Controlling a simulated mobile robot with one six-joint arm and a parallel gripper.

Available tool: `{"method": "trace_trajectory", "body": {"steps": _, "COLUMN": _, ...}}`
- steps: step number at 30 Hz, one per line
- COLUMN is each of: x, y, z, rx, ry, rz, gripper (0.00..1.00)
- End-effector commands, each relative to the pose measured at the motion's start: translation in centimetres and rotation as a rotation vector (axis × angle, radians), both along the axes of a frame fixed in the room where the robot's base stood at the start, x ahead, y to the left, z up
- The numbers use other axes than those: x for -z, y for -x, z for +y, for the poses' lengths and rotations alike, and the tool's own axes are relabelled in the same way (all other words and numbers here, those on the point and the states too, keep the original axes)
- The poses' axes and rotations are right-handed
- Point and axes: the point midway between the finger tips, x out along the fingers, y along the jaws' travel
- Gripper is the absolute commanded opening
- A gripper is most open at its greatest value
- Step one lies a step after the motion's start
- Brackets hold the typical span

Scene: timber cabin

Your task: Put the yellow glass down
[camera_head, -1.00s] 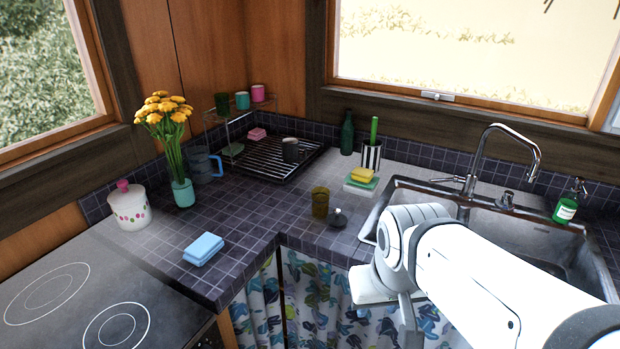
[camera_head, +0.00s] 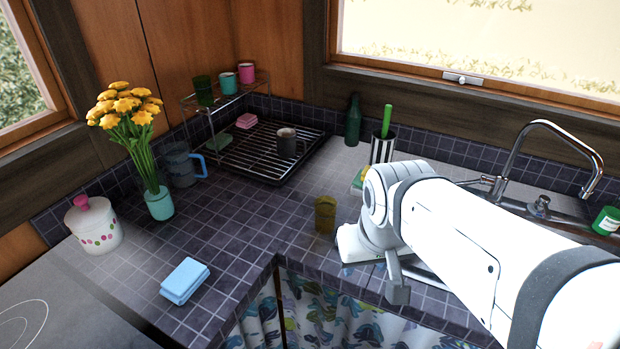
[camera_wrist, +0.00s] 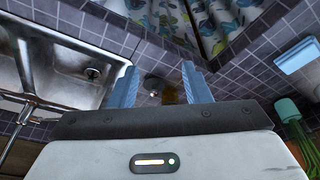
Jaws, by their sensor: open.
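The yellow glass (camera_head: 325,213) stands upright on the dark tiled counter (camera_head: 235,228), near the inner corner of its front edge. My gripper (camera_wrist: 159,68) is open, with its two blue-grey fingers spread and nothing gripped. In the head view the arm reaches in from the right and its end is just right of the glass; the fingers are hidden there. In the wrist view the glass is a dim yellow patch (camera_wrist: 170,94) between the fingers, nearer the right one, and I cannot tell how far below them.
The sink (camera_wrist: 75,62) is to the right. Bare tiles lie left of the glass.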

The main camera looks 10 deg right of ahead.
Motion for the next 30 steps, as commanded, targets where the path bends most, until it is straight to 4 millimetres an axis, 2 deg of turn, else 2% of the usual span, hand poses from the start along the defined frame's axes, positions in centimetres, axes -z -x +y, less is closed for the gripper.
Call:
{"method": "trace_trajectory", "body": {"steps": 1, "x": 0.3, "y": -0.1, "z": -0.1, "rx": -0.014, "ry": 0.015, "rz": 0.009, "gripper": 0.48}}
{"method": "trace_trajectory", "body": {"steps": 5, "x": 1.6, "y": -0.5, "z": -1.0, "rx": -0.127, "ry": 0.125, "rz": 0.066, "gripper": 0.58}}
{"method": "trace_trajectory", "body": {"steps": 10, "x": 3.9, "y": -2.1, "z": -4.0, "rx": -0.391, "ry": 0.401, "rz": 0.197, "gripper": 0.72}}
{"method": "trace_trajectory", "body": {"steps": 12, "x": 4.6, "y": -3.2, "z": -5.1, "rx": -0.520, "ry": 0.527, "rz": 0.256, "gripper": 0.78}}
{"method": "trace_trajectory", "body": {"steps": 18, "x": 5.8, "y": -7.9, "z": -6.9, "rx": -0.901, "ry": 0.885, "rz": 0.405, "gripper": 0.79}}
{"method": "trace_trajectory", "body": {"steps": 23, "x": 6.8, "y": -12.8, "z": -6.1, "rx": -1.216, "ry": 1.172, "rz": 0.502, "gripper": 0.79}}
{"method": "trace_trajectory", "body": {"steps": 27, "x": 7.8, "y": -17.3, "z": -3.7, "rx": -1.484, "ry": 1.419, "rz": 0.560, "gripper": 0.79}}
{"method": "trace_trajectory", "body": {"steps": 30, "x": 8.7, "y": -19.8, "z": -1.4, "rx": -1.643, "ry": 1.574, "rz": 0.584, "gripper": 0.79}}
